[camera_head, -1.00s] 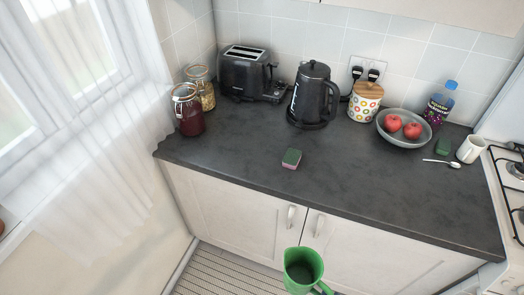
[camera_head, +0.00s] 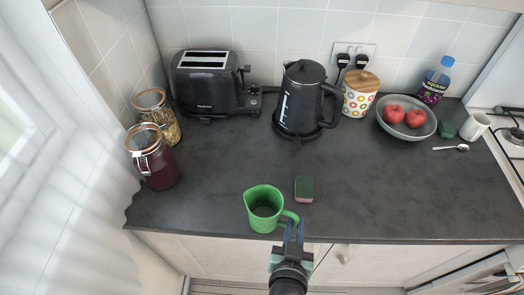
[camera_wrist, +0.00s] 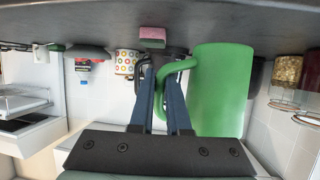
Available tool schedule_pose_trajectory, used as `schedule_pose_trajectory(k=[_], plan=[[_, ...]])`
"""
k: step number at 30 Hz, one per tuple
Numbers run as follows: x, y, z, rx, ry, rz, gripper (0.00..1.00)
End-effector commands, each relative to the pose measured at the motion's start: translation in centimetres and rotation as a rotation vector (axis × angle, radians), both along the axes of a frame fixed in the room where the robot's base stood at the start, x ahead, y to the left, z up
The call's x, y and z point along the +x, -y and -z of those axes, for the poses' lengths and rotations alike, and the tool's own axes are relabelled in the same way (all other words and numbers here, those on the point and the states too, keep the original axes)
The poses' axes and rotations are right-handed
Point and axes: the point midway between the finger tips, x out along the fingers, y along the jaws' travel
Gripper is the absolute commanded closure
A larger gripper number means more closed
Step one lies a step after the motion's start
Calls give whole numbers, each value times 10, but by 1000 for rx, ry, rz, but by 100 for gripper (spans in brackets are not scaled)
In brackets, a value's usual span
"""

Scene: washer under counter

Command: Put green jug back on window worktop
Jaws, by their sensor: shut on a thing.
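The green jug (camera_head: 260,212) is upright at the front edge of the dark worktop (camera_head: 220,190), left of the sponge. My gripper (camera_head: 294,222) is shut on the jug's handle, on the jug's right side in the head view. In the wrist view, which is upside down, the jug (camera_wrist: 220,90) is beside my gripper's blue fingers (camera_wrist: 166,75), with its handle between them. I cannot tell whether the jug's base touches the worktop or hangs just above it.
A sponge (camera_head: 304,189) lies close to the jug's right. Two jars (camera_head: 152,160) stand at the left. A toaster (camera_head: 208,85), kettle (camera_head: 302,100), patterned canister (camera_head: 359,95) and fruit bowl (camera_head: 407,123) line the back.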

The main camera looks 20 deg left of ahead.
Motion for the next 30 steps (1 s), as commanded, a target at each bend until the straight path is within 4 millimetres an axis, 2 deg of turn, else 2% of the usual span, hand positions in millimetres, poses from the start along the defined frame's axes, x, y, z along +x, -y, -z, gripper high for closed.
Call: schedule_pose_trajectory(k=[1, 3, 9, 15, 19, 23, 30], plan=[[18, -9, -1, 1, 12, -36, 100], [38, -23, -6, 2, 13, -87, 100], [85, -67, -29, 0, 12, -230, 100], [109, -100, -50, -7, 7, -324, 100], [115, -110, -57, -9, 5, -352, 100], [116, -113, -43, -8, -3, -361, 100], [116, -112, -3, -9, -1, -359, 100]])
